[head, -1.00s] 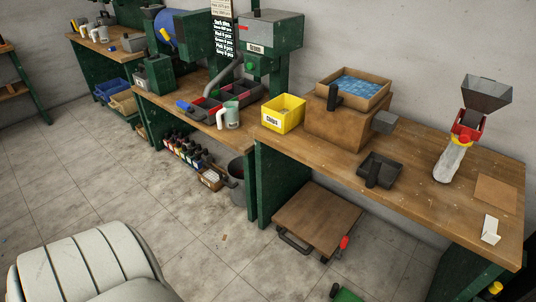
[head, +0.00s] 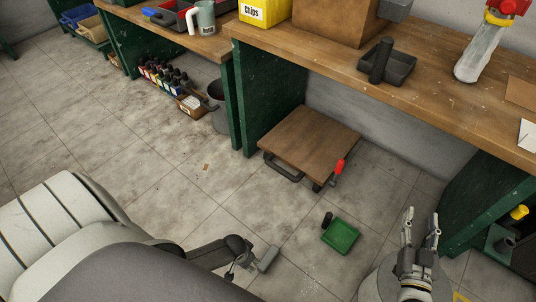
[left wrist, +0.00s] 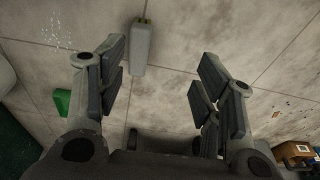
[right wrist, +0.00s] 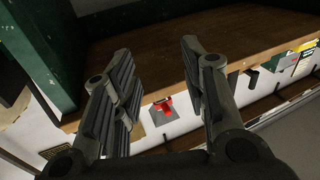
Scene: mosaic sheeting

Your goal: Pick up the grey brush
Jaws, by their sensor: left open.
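The grey brush (left wrist: 143,45) appears as a light grey block on the floor in the left wrist view, beyond my left gripper (left wrist: 162,65). It shows nearer the left finger, and the fingers are apart and empty. My right gripper (head: 421,212) is open and empty at the lower right of the head view. Its spread fingers also show in the right wrist view (right wrist: 160,55).
A wooden platform (head: 312,139) with a red-handled tool (head: 338,170) stands by the workbench (head: 450,105). Floor (head: 180,190) between is mostly clear.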

